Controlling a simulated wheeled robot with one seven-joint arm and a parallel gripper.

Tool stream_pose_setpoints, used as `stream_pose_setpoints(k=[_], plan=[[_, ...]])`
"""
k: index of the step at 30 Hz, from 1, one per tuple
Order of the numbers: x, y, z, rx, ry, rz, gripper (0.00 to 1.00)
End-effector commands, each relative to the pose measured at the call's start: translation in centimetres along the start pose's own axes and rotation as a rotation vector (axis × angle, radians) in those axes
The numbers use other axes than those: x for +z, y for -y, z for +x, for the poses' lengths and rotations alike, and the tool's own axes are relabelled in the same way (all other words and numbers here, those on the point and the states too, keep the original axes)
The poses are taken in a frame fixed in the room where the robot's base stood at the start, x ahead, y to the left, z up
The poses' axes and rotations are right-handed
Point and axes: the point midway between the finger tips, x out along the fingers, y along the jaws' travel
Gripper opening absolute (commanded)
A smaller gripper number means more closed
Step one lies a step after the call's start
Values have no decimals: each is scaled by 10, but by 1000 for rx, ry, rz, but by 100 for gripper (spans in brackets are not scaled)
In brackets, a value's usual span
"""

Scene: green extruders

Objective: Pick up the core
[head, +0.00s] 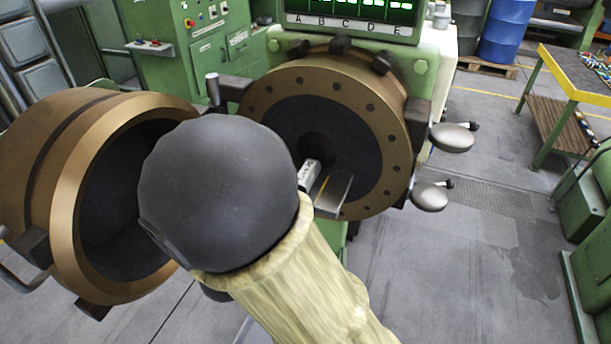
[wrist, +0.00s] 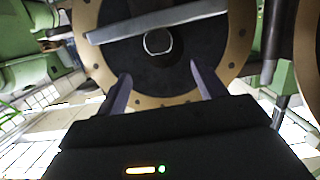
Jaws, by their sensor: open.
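In the wrist view, a dark round piece with a bright rim, which looks like the core (wrist: 158,42), sits at the centre of the dark round face. A flat grey metal bar (wrist: 160,20) crosses just above it. My gripper (wrist: 158,70) is open and empty, its two fingers pointing at the face on either side of the round piece's line. I cannot tell the exact gap. In the head view, my arm hides most of the gripper, and the centre of the extruder face (head: 290,110) shows as a dark opening, partly covered.
The opened bronze ring housing (head: 65,200) stands close on the left. The grey metal plate (head: 334,194) juts from the face beside my arm. Round-ended handles (head: 452,137) stick out at the right. A workbench (head: 580,75) stands farther right, with clear floor (head: 480,240) before it.

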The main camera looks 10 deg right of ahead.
Motion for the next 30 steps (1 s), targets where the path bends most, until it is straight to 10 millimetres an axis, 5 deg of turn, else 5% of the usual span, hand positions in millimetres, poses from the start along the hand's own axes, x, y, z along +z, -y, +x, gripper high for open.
stream_pose_setpoints(k=[15,30], plan=[[-1,-1,88,3,0,-2,70],[-1,0,99,0,0,-2,70]])
